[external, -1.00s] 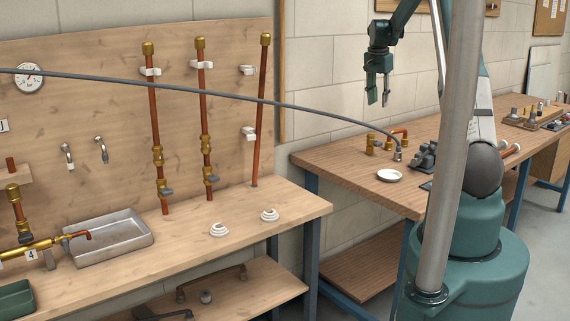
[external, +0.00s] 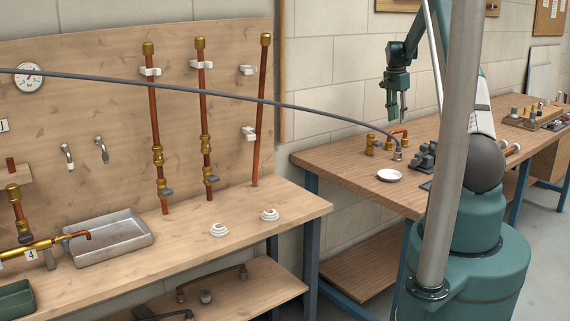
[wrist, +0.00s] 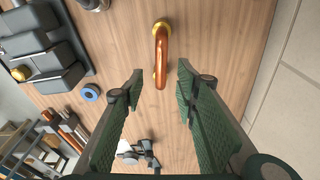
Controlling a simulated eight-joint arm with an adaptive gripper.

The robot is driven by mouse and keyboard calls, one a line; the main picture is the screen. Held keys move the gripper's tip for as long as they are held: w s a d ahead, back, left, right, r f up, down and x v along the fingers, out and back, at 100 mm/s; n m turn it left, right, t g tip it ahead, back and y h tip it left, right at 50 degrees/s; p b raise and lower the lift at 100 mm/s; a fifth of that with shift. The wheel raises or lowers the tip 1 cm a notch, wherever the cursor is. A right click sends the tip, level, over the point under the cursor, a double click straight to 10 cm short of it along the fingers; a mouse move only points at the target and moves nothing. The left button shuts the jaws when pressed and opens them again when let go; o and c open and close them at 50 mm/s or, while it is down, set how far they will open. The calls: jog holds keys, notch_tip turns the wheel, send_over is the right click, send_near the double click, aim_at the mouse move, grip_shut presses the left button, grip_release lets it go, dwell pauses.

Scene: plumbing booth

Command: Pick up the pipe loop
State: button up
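The pipe loop (external: 400,132) is a bent copper pipe with brass ends. It stands on the back workbench (external: 345,160), partly hidden by nearby fittings in the external view. In the wrist view the copper loop (wrist: 161,55) shows from above, with a brass end at the top. My gripper (external: 398,116) hangs above the bench over the loop area, pointing down. In the wrist view its green fingers (wrist: 160,70) are apart, one on each side of the loop's near end in the picture. Nothing is held between them.
A grey clamp block (wrist: 45,50) and a blue ring (wrist: 90,92) lie left of the loop in the wrist view. Brass fittings (external: 371,144) and a white dish (external: 389,175) stand near it. A dark hose (external: 240,95) crosses the external view. The wall is behind the bench.

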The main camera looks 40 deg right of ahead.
aim_at(398, 131)
jog(key=shift+f, duration=0.15)
jog(key=shift+d+f, duration=0.2)
jog(key=shift+f, duration=0.95)
jog(key=shift+f, duration=0.1)
jog(key=shift+d+f, duration=0.2)
jog(key=shift+f, duration=1.05)
jog(key=shift+d+f, duration=0.15)
jog(key=shift+f, duration=1.1)
grip_shut()
